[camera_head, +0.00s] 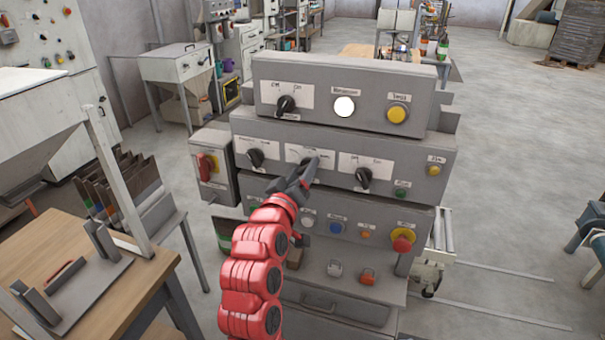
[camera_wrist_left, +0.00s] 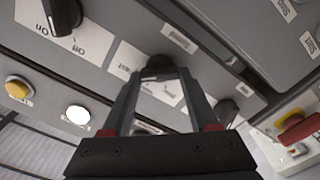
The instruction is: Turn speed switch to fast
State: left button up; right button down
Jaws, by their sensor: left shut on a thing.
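The speed switch (camera_wrist_left: 158,62) appears to be the middle black knob on the second panel row of the grey console, with a white label (camera_wrist_left: 135,65) behind it whose words are too blurred to read. My left gripper (camera_head: 307,170) reaches up to this knob from the front in the head view and mostly hides it. In the left wrist view the two fingertips (camera_wrist_left: 160,78) are shut on the knob, one on each side. The knob's pointing direction cannot be told. My right gripper is in neither view.
Black knobs sit on either side, left (camera_head: 255,158) and right (camera_head: 363,175). Above are another knob (camera_head: 286,105), a lit white lamp (camera_head: 344,106) and a yellow button (camera_head: 397,114). A red rotary switch (camera_head: 208,166) is at the left. A wooden table (camera_head: 150,275) stands front left.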

pick_arm(q)
jog(key=shift+f, duration=0.1)
jog(key=o, duration=1.4)
jog(key=shift+s, duration=0.15)
jog(key=shift+s+a, duration=0.15)
jog(key=shift+s, duration=0.15)
jog(key=p+v, duration=1.6)
jog(key=p, duration=0.3)
jog(key=shift+s, duration=0.25)
